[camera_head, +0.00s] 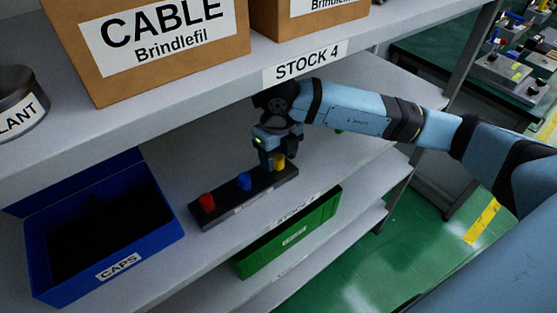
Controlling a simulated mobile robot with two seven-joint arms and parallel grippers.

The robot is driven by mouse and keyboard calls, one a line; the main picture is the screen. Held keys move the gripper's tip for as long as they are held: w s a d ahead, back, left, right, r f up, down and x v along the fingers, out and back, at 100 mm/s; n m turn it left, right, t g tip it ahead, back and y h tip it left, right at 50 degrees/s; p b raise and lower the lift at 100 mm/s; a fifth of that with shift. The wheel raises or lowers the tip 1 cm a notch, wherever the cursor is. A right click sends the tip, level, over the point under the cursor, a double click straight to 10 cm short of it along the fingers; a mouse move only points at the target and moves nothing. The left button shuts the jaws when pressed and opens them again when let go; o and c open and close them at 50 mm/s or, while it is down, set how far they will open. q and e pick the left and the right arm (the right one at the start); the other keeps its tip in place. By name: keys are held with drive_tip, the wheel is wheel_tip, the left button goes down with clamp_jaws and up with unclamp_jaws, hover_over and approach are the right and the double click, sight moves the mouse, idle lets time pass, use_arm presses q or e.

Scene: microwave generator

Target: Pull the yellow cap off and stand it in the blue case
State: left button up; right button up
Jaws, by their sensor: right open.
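The yellow cap (279,161) stands at the right end of a dark block (225,207) on the middle shelf. My right gripper (272,162) is open and points down at the yellow cap, with its fingers close around or beside it; I cannot tell if they touch it. The blue case (104,228), labelled CAPS, stands open at the left of the shelf. Its inside is dark and I see nothing in it. My left gripper is not in view.
A blue cap (244,181) and a red cap (207,203) stand on the same block. A green bin (290,232) sits on the shelf below. The STOCK 4 shelf (215,75) with cardboard boxes (150,45) hangs above my gripper. Clear shelf lies behind the block.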

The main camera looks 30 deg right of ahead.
sight(278, 157)
drive_tip(key=shift+c, duration=0.2)
clamp_jaws()
idle(0.3)
drive_tip(key=shift+r, duration=0.15)
drive_tip(key=shift+r+p, duration=1.45)
drive_tip(key=shift+r, duration=1.4)
drive_tip(key=shift+w, duration=0.1)
drive_tip(key=shift+r, duration=0.2)
drive_tip(key=shift+f+b, duration=0.15)
drive_tip(key=shift+b, duration=0.2)
